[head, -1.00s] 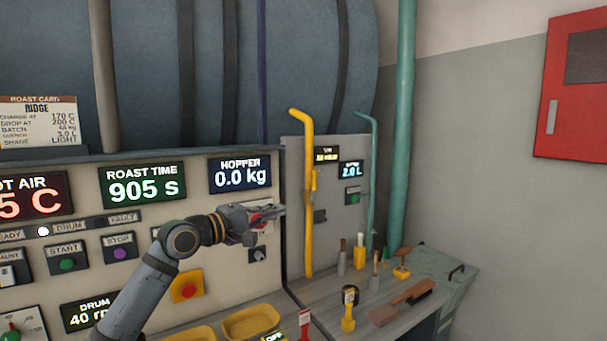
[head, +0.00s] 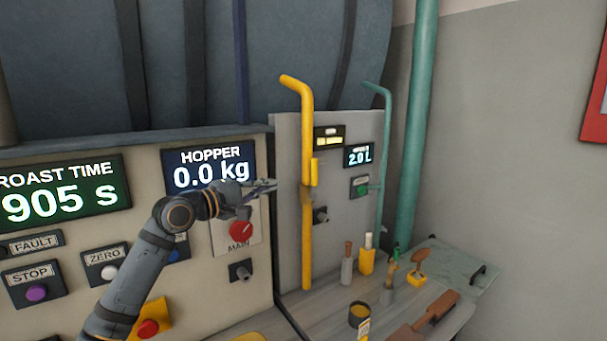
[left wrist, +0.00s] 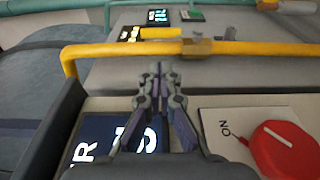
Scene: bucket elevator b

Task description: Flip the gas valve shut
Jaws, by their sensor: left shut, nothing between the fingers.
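The yellow gas pipe (head: 307,250) runs upright on the grey panel, bent to the left at its top. Its yellow valve lever (head: 314,172) lies alongside the pipe, parallel to it. In the left wrist view the pipe (left wrist: 100,50) crosses the top, with the valve body (left wrist: 205,47) and the lever (left wrist: 155,32) beyond my fingertips. My left gripper (head: 266,187) is shut and empty, just left of the pipe and apart from it, at about lever height. It also shows in the left wrist view (left wrist: 158,75). My right gripper is not in view.
A red MAIN knob (head: 241,231) sits just below my left gripper, by the HOPPER display (head: 209,168). A teal pipe (head: 381,160) stands right of the yellow one. Brushes and small tools stand on the bench (head: 320,295) below.

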